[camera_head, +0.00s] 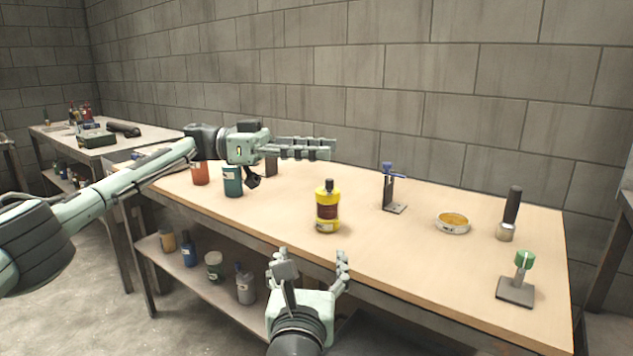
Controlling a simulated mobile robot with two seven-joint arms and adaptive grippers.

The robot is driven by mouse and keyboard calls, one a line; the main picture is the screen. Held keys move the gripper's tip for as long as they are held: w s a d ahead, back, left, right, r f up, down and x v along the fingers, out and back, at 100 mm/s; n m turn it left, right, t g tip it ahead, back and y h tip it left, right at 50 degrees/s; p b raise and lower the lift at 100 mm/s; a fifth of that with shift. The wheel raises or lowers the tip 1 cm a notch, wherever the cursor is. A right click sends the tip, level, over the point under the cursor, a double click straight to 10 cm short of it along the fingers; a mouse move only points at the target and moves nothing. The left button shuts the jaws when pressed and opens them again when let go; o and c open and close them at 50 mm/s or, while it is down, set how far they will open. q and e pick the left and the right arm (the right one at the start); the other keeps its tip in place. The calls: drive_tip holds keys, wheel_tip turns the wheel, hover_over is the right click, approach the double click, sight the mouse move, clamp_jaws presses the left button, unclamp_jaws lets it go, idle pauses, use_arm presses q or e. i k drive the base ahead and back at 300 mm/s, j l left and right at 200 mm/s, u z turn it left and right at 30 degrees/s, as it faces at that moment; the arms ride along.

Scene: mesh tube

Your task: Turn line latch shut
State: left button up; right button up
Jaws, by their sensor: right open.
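Two small fixtures could be the line latch; I cannot tell which. One is an upright dark stand with a blue handle on top (391,172), near the middle of the wooden table. The other is a green knob on a short post with a dark flat base (516,290), at the table's front right. My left gripper (334,149) is above the back left of the table, pointing right, seen side-on, away from both fixtures. My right gripper (313,254) is open and empty in front of the table's front edge, fingers up, apart from both.
A yellow bottle (327,208) stands on the table (410,262) beyond my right gripper. Teal (232,182) and orange (200,174) cans stand at left. Table space around the blue-handled stand is mostly clear.

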sight(524, 259)
drive_tip(key=k+j, duration=0.2)
drive_tip(key=k, duration=0.35)
drive_tip(key=k+j, duration=0.2)
drive_tip(key=k, duration=0.35)
